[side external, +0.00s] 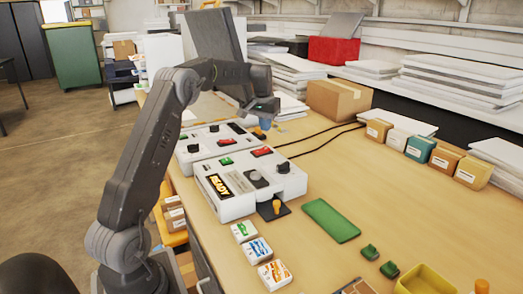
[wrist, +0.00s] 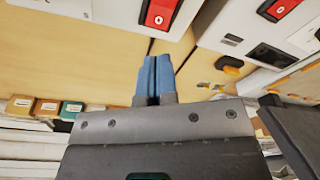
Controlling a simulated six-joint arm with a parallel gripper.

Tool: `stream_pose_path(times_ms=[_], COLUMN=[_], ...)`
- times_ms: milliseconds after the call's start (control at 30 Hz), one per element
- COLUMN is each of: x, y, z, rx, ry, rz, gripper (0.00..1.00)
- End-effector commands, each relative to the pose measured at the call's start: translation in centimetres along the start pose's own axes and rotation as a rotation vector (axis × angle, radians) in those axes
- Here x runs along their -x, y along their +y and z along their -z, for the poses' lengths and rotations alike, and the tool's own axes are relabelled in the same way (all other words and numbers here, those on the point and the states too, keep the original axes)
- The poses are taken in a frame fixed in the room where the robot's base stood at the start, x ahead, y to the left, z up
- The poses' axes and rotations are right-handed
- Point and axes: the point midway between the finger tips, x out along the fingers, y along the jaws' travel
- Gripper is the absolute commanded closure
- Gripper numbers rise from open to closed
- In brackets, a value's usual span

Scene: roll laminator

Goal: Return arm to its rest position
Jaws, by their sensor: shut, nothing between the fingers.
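My gripper (wrist: 154,72) shows in the wrist view with its two blue fingers together and nothing between them. In the side external view my gripper (side external: 265,124) hangs above the bench, at the far end of the rear white control box (side external: 208,146). My arm is raised in a bent arc over the left side of the bench. The front white control box (side external: 235,188) carries a READY label, black knobs and a red switch. Whether the fingertips touch anything is hard to tell in the side external view.
A cardboard box (side external: 337,100) stands behind my gripper. Several small cartons (side external: 418,149) line the back edge. A green pad (side external: 331,220) and several small labelled packs (side external: 257,249) lie in front. Black cables (side external: 318,134) cross the bench. The bench's middle right is mostly clear.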

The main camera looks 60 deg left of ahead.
Motion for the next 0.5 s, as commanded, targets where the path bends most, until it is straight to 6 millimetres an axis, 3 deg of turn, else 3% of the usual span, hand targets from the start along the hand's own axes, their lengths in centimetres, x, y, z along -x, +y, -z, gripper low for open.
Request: stream_pose_path(times_ms=[267,367,500], x=[0.4,2.0,6.0], y=[0.4,2.1,6.5], z=[-0.2,-1.1,-4.7], rx=[-0.005,-0.028,-0.092], ry=[0.004,0.02,0.063], rz=[0.0,-0.002,-0.01], gripper=[1.0,1.0,1.0])
